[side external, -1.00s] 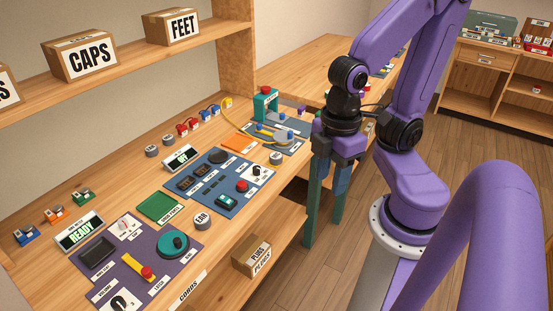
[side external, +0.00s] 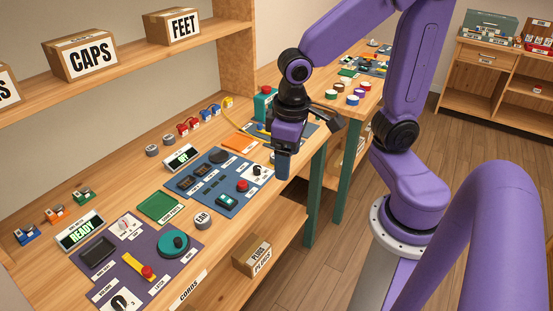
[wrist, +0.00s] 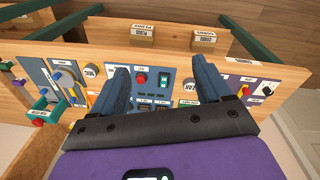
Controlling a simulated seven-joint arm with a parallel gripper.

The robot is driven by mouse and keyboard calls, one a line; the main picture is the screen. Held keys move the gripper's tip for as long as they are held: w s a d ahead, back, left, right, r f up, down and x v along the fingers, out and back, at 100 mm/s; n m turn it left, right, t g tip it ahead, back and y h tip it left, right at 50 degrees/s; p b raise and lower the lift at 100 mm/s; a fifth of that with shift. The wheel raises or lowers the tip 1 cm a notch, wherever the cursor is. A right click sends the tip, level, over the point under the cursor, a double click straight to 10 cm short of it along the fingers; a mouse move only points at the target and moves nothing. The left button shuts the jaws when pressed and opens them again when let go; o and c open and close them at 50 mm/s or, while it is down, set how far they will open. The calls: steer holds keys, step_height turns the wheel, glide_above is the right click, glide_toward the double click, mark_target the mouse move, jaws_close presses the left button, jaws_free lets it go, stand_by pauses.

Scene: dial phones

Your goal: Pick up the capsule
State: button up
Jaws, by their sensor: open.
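A round grey capsule marked EAR (side external: 202,218) lies flat on the wooden bench, between the blue and purple panels near the front edge. It also shows in the wrist view (wrist: 190,87), partly behind the right finger. A second round labelled capsule (wrist: 91,71) lies left of the left finger in the wrist view; my gripper mostly hides it in the side view. I cannot tell which one the task means. My gripper (side external: 283,174) is open and empty above the right end of the blue panel. In the wrist view its fingers (wrist: 161,66) stand wide apart.
The blue panel (side external: 202,203) carries a red button (side external: 242,185) and switches. The purple panel (side external: 180,263) has a teal dial (side external: 174,244). A green tray (side external: 161,206) sits between them. Two grey round pieces (side external: 152,150) lie at the back. A shelf overhangs the bench's rear.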

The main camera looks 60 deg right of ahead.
steer(key=w+d+f+m+h, duration=0.1)
steer(key=w+d+f+m, duration=0.1)
steer(key=w+d+m, duration=0.8)
steer(key=w+d+f+m+h, duration=0.2)
steer(key=w+d+m, duration=0.55)
steer(key=m, duration=0.35)
steer(key=shift+g, duration=0.4)
steer(key=x, duration=1.1)
steer(key=shift+s+a, duration=0.2)
steer(key=shift+s, duration=0.2)
steer(key=shift+w+x, duration=0.2)
steer(key=shift+x, duration=1.4)
steer(key=shift+w+x, duration=0.15)
steer(key=shift+x, duration=1.45)
steer(key=shift+c, duration=0.2)
steer(key=c, duration=1.1)
